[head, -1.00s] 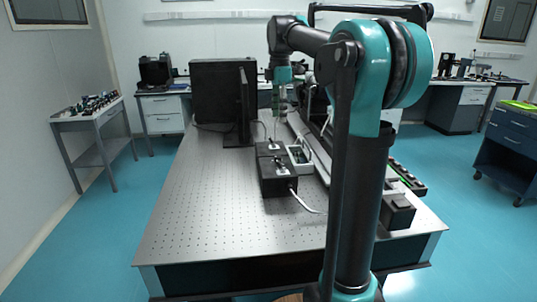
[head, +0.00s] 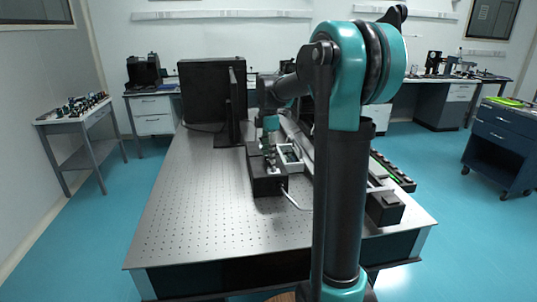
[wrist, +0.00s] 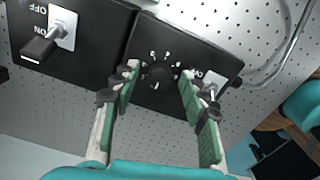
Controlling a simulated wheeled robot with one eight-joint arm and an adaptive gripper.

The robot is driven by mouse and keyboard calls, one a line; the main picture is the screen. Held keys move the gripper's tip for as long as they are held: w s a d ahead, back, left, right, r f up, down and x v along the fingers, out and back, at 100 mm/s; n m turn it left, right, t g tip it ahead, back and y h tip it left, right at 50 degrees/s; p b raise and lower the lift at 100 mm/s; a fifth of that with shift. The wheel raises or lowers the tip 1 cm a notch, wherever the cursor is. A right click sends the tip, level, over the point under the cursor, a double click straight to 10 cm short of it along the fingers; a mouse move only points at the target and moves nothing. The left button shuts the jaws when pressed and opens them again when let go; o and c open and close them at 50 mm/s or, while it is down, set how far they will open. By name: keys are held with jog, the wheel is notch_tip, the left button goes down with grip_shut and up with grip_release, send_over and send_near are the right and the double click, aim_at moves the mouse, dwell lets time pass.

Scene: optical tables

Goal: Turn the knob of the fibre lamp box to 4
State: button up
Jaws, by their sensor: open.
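The fibre lamp box, black with a dial, fills the upper middle of the wrist view (wrist: 190,52). Its round dark knob (wrist: 158,76) sits inside a ring of white marks that are too small to read surely. My gripper (wrist: 160,74) is open, one green-padded finger on each side of the knob. Whether the pads touch it I cannot tell. A toggle switch (wrist: 212,86) marked ON is on the same box, close by the right finger. In the head view my gripper (head: 267,144) is low over the black boxes (head: 268,184), and the knob is hidden.
A second black box (wrist: 95,45) with an ON/OFF toggle (wrist: 62,28) stands to the left in the wrist view. A cable (wrist: 285,55) curves at the right. In the head view a monitor (head: 208,100) stands behind left; the perforated table (head: 200,205) is clear at front left.

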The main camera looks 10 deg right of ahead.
jog(key=shift+f, duration=0.1)
jog(key=shift+c, duration=0.6)
grip_shut()
